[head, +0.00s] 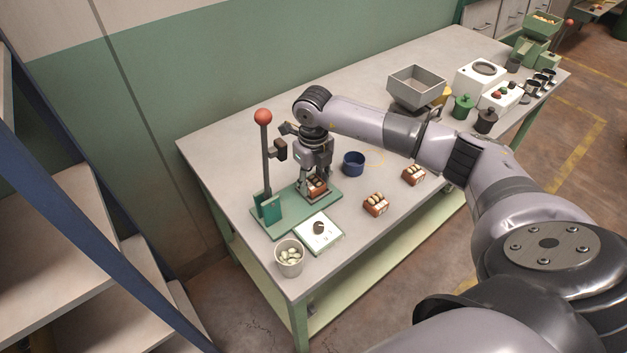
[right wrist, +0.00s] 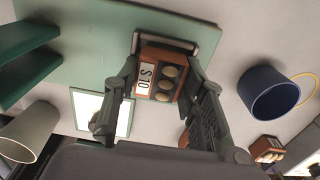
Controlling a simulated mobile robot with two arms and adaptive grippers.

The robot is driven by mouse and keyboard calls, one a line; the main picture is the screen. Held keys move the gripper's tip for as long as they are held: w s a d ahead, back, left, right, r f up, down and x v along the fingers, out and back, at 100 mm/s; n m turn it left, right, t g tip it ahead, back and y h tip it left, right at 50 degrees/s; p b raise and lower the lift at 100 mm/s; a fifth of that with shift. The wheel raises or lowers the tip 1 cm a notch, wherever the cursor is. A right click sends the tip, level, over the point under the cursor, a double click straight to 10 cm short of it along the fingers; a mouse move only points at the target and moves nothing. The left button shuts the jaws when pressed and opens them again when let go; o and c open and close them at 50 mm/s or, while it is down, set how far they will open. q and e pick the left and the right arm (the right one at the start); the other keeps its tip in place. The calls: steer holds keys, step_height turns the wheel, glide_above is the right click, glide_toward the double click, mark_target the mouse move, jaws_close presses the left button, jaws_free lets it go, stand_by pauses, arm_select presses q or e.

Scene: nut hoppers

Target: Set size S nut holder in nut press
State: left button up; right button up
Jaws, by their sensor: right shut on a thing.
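My right gripper (head: 314,184) points down over the green base of the nut press (head: 330,192). It is shut on a brown nut holder (right wrist: 158,76) with the label "S 10" and several round nuts in it. In the right wrist view the fingers stand on both sides of the holder. The holder is at a grey bracket (right wrist: 206,36) on the press base; I cannot tell whether it rests fully on the base. The press has a tall lever with a red ball (head: 263,116) and green upright plates (head: 269,209). My left gripper is not in view.
Two other brown nut holders (head: 375,205) (head: 413,176) stand to the right on the table. A blue cup (head: 354,164) is close to the gripper. A white panel with a dark knob (head: 311,240) and a cup of pale pieces (head: 289,267) stand at the front. A grey hopper (head: 416,98) is behind.

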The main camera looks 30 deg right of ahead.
steer(key=shift+s+f, duration=0.1)
steer(key=shift+f, duration=0.05)
steer(key=o, duration=1.1)
steer(key=shift+c, duration=0.2)
steer(key=shift+o, duration=0.9)
steer(key=o, duration=0.5)
steer(key=shift+r+p, duration=2.35)
steer(key=shift+r, duration=1.25)
